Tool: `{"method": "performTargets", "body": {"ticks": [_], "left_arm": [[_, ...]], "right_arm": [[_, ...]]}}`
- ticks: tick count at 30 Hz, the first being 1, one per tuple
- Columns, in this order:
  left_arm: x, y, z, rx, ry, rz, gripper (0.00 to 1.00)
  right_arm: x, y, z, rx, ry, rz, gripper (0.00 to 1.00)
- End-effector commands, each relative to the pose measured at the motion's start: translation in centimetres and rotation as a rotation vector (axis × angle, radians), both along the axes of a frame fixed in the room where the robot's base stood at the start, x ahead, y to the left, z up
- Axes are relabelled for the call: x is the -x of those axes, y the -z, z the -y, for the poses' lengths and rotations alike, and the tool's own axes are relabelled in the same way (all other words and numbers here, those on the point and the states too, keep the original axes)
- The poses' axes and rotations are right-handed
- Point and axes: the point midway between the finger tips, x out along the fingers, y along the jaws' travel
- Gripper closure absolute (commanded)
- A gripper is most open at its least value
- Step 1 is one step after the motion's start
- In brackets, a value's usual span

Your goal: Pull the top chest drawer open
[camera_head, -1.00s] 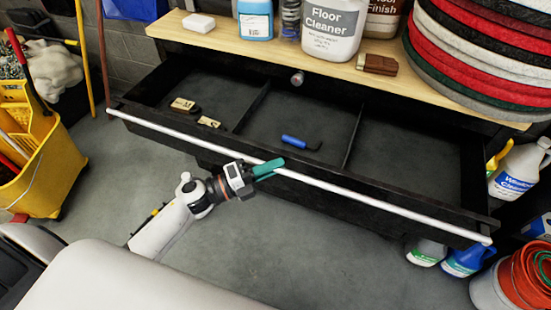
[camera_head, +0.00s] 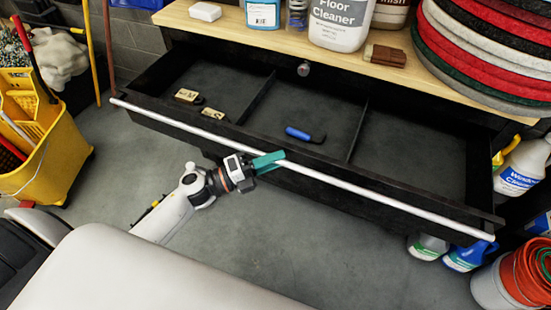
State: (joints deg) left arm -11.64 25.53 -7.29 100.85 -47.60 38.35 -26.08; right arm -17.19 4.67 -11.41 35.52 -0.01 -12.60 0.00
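The top chest drawer (camera_head: 420,148) stands pulled well out from under the wooden top, and its inside is in plain view. A long pale handle bar (camera_head: 360,189) runs along its front edge. My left gripper (camera_head: 270,160), with green fingers, is at this bar, left of its middle. The fingers overlap the bar in the picture; whether they are shut around it I cannot tell. My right gripper is not in view.
The drawer has three compartments, with small wooden stamps (camera_head: 188,96) at left and a blue-handled tool (camera_head: 300,134) in the middle. Bottles and a stack of round pads (camera_head: 490,60) stand on the wooden top (camera_head: 235,25). A yellow mop bucket (camera_head: 50,150) is at left.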

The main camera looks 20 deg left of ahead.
Motion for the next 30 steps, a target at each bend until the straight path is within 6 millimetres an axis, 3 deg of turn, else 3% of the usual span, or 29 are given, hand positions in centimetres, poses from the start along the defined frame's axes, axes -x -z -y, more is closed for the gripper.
{"method": "performTargets", "body": {"ticks": [15, 21, 30], "left_arm": [[6.6, 1.6, -7.1, -0.004, 0.0, -0.003, 0.76], [7.6, 1.7, -8.2, -0.002, 0.0, -0.001, 0.76], [7.6, 1.6, -8.3, -0.001, 0.0, 0.0, 0.76]], "right_arm": [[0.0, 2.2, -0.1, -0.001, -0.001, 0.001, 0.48], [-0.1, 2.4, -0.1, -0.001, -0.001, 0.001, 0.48], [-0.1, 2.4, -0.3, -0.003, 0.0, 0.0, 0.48]]}}
